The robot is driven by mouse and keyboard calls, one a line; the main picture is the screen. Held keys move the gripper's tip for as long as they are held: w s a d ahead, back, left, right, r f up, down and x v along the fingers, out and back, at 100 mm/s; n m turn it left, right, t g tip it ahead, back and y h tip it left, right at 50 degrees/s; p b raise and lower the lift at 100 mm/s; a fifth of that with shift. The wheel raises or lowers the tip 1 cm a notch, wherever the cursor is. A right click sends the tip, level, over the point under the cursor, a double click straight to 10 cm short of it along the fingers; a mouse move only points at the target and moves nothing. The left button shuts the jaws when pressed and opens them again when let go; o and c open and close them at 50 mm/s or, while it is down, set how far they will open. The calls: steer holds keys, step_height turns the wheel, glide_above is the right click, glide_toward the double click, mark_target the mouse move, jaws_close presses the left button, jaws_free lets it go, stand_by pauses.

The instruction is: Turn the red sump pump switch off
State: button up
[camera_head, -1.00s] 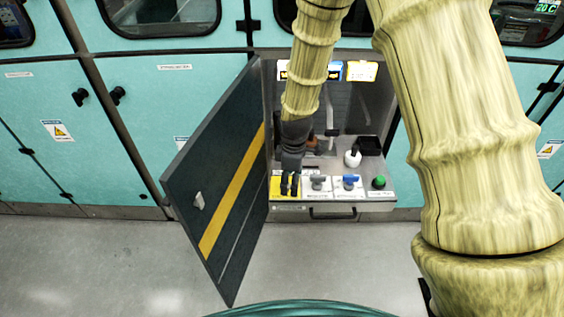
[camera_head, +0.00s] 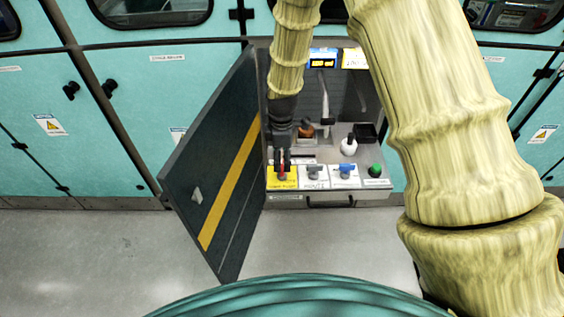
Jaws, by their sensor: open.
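The red switch (camera_head: 282,170) stands on a yellow plate (camera_head: 275,184) at the left end of the control panel inside the open cabinet. My gripper (camera_head: 282,165) points down at it from above, with its dark fingers open. The red handle shows between or just behind the fingers, and I cannot tell whether they touch it. The label on the yellow plate is too small to read for certain.
Right of the red switch are a grey switch (camera_head: 314,172), a blue switch (camera_head: 346,170) and a green button (camera_head: 376,170). A white bottle (camera_head: 348,146) and an orange-brown object (camera_head: 306,130) stand behind. The open cabinet door (camera_head: 215,170) stands close on the left.

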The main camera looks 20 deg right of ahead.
mark_target(282, 166)
steer(key=shift+f, duration=1.95)
steer(key=c, duration=1)
